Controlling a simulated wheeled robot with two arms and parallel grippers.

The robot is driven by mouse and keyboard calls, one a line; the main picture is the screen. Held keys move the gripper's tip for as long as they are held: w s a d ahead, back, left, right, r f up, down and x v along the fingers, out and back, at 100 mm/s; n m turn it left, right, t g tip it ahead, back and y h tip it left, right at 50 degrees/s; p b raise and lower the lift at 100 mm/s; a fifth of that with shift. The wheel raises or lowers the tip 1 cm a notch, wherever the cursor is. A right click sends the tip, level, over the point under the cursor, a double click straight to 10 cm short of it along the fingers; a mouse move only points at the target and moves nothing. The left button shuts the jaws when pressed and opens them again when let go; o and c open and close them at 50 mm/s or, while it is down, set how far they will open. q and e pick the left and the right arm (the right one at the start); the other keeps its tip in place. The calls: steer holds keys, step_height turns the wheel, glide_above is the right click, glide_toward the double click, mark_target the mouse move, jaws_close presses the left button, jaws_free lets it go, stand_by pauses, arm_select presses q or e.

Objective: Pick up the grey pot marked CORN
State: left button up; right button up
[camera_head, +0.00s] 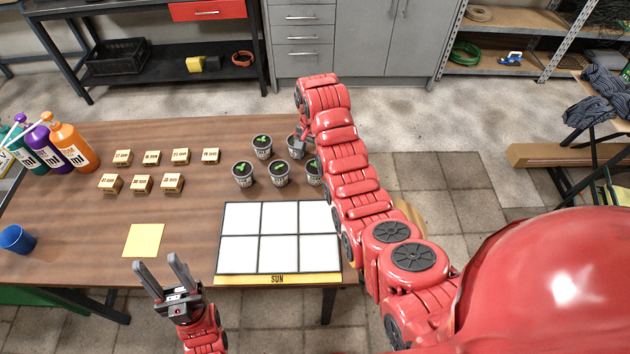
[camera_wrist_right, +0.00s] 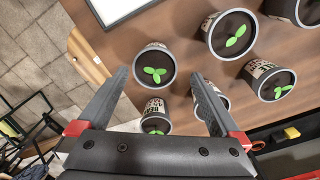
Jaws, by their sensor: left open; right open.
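Several grey pots with green seedlings stand in a cluster on the table, among them a back-left pot (camera_head: 262,147), a front-left pot (camera_head: 243,174) and a front-middle pot (camera_head: 280,173). Their labels are too small or turned to read, so I cannot tell which is CORN. My right gripper (camera_head: 299,137) is open at the back-right pot (camera_head: 296,150), partly hidden by my arm. In the right wrist view, one pot (camera_wrist_right: 154,66) shows between the open fingers (camera_wrist_right: 160,75), not gripped; another pot (camera_wrist_right: 156,117) is nearer the palm. My left gripper (camera_head: 160,272) is open and empty at the table's front edge.
A white grid tray marked SUN (camera_head: 279,279) lies in front of the pots. Several small labelled wooden blocks (camera_head: 142,184) stand left of them. A yellow square (camera_head: 145,240), a blue cup (camera_head: 16,239) and bottles (camera_head: 75,147) are further left.

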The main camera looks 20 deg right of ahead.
mark_target(316, 167)
steer(key=shift+s+f+p, duration=0.25)
steer(key=shift+f+p, duration=0.15)
steer(key=shift+p, duration=0.05)
steer(key=shift+s+f, duration=0.1)
steer(key=shift+f, duration=0.2)
steer(key=shift+f+p, duration=0.35)
steer(key=f+p, duration=0.1)
steer(key=f, duration=0.2)
steer(key=shift+d+f+p, duration=0.1)
steer(key=shift+d+p, duration=0.1)
steer(key=shift+p, duration=0.15)
steer(key=shift+f, duration=0.9)
steer(key=c, duration=1.4)
